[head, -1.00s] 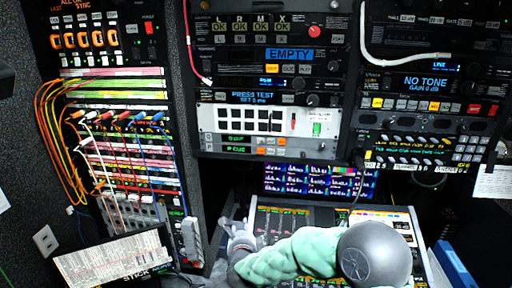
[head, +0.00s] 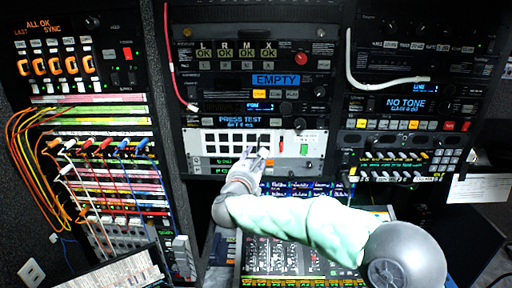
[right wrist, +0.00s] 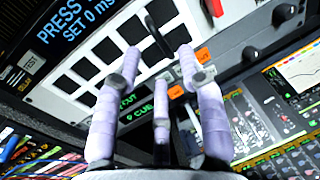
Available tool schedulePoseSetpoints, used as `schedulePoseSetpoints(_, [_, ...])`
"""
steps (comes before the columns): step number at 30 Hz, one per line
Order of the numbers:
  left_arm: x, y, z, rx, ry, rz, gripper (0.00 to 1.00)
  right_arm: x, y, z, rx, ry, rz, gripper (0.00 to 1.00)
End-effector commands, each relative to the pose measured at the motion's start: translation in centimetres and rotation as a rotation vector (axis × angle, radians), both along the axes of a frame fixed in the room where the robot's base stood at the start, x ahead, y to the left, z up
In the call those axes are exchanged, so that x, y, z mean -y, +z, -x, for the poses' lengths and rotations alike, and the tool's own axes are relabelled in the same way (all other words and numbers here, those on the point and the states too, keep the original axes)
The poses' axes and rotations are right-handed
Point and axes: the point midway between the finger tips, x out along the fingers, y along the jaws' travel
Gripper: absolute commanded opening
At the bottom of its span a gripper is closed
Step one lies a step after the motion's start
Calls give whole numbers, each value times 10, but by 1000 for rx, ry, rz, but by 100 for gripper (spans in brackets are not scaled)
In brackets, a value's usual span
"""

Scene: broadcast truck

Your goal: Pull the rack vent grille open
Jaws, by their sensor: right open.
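The vent grille (head: 198,141) looks like a white rack panel with two rows of dark square openings, in the middle rack of the head view. It appears flush with the rack. It also shows in the right wrist view (right wrist: 183,8), where a dark upright bar (right wrist: 158,35) stands on its face, just beyond my fingertips. My right gripper (head: 257,156) is at the panel's lower edge in the head view. In the right wrist view my right gripper (right wrist: 158,58) has its fingers spread with nothing between them. I cannot tell whether they touch the panel. My left gripper is not in view.
A patch bay with coloured cables (head: 90,165) stands at the left. A display unit (head: 240,118) sits just above the grille. A mixing console (head: 290,262) lies below my right arm. A white cable (head: 352,70) hangs at the right rack.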

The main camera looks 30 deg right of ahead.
Motion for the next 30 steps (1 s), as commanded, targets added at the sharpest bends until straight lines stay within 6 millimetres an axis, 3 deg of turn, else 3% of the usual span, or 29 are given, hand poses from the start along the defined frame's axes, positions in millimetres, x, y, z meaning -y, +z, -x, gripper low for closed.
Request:
schedulePoseSetpoints(9, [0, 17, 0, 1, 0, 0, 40, 28, 1, -31, -1, 0, 1, 41])
schedulePoseSetpoints(21, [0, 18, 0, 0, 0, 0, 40, 33, 0, -36, 0, 2, 1, 41])
schedulePoseSetpoints(26, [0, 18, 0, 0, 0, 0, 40, 32, 0, -36, 0, 2, 1, 0])
schedulePoseSetpoints(30, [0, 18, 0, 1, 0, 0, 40, 33, 0, -36, 0, 2, 1, 0])
